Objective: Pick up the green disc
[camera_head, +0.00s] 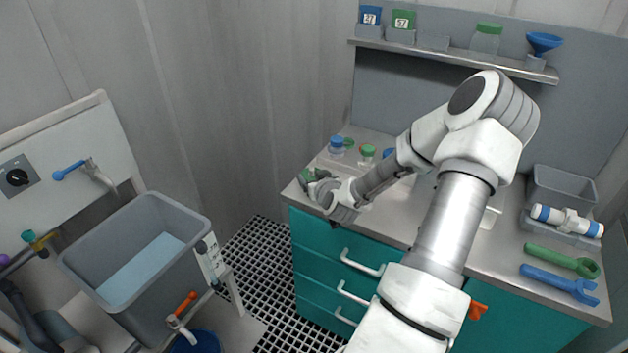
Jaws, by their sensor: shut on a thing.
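My gripper (311,180) is at the left end of the counter, at the end of my white and grey arm. It is shut on a small green thing, which looks like the green disc (307,174). The disc is small in this view and partly covered by the fingers. I cannot tell whether it touches the counter or is held just above it.
A blue-capped jar (337,146) and a green-capped jar (367,153) stand behind my gripper on the counter (350,210). A green wrench (562,261), a blue wrench (560,284) and a grey bin (560,187) are at right. A grey tub (140,262) stands left.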

